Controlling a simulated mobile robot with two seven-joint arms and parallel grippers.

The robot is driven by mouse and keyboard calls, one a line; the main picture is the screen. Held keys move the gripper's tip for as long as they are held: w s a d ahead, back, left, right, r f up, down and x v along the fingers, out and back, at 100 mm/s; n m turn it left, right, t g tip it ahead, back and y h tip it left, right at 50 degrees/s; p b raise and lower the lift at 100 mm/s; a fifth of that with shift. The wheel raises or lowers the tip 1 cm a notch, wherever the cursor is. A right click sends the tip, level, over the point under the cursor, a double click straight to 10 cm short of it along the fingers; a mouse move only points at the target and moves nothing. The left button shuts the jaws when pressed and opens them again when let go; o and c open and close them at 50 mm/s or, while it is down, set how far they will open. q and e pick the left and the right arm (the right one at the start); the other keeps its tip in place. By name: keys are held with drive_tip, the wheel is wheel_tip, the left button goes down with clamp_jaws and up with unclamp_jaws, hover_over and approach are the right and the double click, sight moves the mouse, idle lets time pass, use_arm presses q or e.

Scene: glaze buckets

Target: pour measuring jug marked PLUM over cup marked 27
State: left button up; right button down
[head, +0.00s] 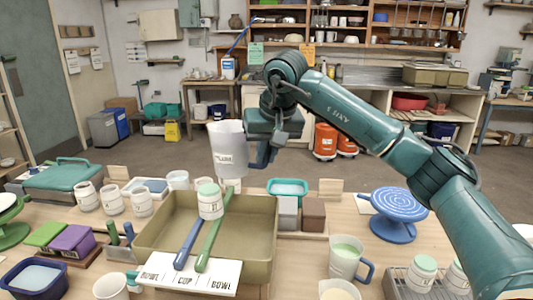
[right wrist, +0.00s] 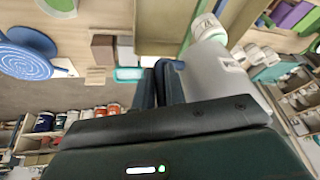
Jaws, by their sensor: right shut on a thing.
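The grey translucent measuring jug marked PLUM (head: 228,145) is held by my right gripper (head: 262,155) in the head view, nearly upright. The gripper is shut on its handle side. The jug is above and slightly right of a white cup with a pale green top (head: 210,203). That cup stands on blue and green bars across a tan basin; its mark is too small to read surely. In the right wrist view, the jug (right wrist: 215,80) is beside the fingers (right wrist: 160,85), and the cup (right wrist: 203,30) shows past it. My left gripper is out of view.
The tan basin (head: 262,235) has a BOWL, CUP, BOWL card (head: 188,277) at its front. Several white jars (head: 112,200) stand at the left.

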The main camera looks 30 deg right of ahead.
drive_tip(key=shift+f+b, duration=0.6)
drive_tip(key=shift+f, duration=0.25)
drive_tip(key=r+p, duration=0.1)
drive_tip(key=p, duration=0.1)
drive_tip(key=shift+r+p, duration=0.3)
drive_tip(key=shift+r, duration=0.1)
drive_tip(key=shift+d+r+g+h+p, duration=0.1)
drive_tip(key=shift+r+g+h+p, duration=0.25)
drive_tip(key=shift+g+p, duration=0.2)
drive_tip(key=shift+s+r+h+p, duration=0.15)
drive_tip(key=shift+r+h+p, duration=0.2)
drive_tip(key=shift+p, duration=0.35)
use_arm(q)
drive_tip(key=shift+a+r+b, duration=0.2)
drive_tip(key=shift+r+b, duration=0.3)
drive_tip(key=shift+b, duration=0.3)
use_arm(e)
drive_tip(key=shift+g+h, duration=0.6)
drive_tip(key=shift+g, duration=0.25)
wheel_tip(320, 180, down, 6)
drive_tip(key=shift+d+r, duration=0.1)
drive_tip(key=shift+r, duration=0.15)
